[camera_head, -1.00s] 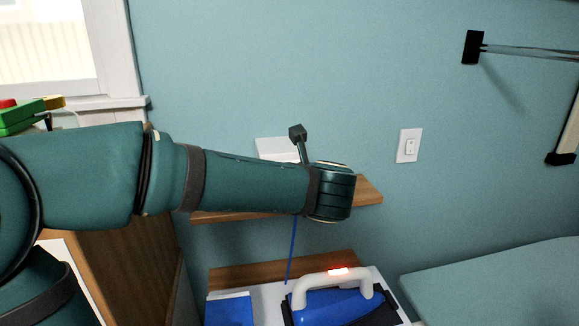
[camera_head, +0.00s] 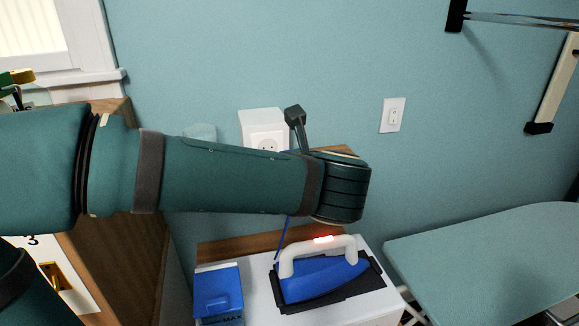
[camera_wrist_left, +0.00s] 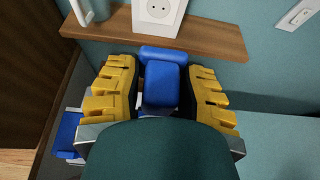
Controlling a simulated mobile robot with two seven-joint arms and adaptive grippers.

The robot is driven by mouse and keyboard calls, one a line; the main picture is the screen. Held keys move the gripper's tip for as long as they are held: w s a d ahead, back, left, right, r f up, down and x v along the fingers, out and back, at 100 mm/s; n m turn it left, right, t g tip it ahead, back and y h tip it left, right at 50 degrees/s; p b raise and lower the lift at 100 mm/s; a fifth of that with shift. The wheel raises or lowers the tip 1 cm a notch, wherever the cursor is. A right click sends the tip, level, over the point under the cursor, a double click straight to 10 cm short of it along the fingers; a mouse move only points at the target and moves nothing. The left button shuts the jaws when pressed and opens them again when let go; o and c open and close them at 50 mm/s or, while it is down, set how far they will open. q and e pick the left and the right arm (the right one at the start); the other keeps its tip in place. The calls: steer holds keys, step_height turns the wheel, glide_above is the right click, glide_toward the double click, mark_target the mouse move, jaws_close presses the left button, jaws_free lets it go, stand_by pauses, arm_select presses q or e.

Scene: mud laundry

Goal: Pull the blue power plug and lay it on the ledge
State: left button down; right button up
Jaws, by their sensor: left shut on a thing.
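The blue power plug (camera_wrist_left: 162,88) is between the yellow fingers of my left gripper (camera_wrist_left: 163,72), which is shut on it, in the left wrist view. The white wall outlet (camera_wrist_left: 158,10) has an empty socket face and shows beyond the plug; it also shows in the head view (camera_head: 266,141). The wooden ledge (camera_wrist_left: 218,41) runs below the outlet, and the plug appears nearer the camera than its front edge. In the head view my left forearm hides the gripper, the plug and most of the ledge (camera_head: 345,152). A blue cord (camera_head: 283,236) hangs below the arm. My right gripper is not in view.
A blue iron (camera_head: 318,279) with a white handle and red light stands on a white surface (camera_head: 350,312) below. A blue box (camera_head: 218,291) is left of it. An ironing board (camera_head: 490,250) is at right. A light switch (camera_head: 393,115) is on the wall.

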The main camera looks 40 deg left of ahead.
arm_select(q)
steer(key=w+a+f, duration=0.2)
steer(key=w, duration=0.7)
steer(key=w+a+f+b, duration=0.1)
steer(key=w+a+f, duration=0.2)
steer(key=w, duration=0.6)
steer(key=w+a+f, duration=0.2)
steer(key=w, duration=0.8)
steer(key=shift+w+a+f, duration=0.1)
steer(key=shift+a+f, duration=0.1)
steer(key=shift+w+f, duration=0.15)
steer(key=shift+f, duration=0.05)
steer(key=shift+f+b, duration=2.1)
steer(key=shift+f, duration=0.65)
steer(key=c, duration=0.6)
jaws_free()
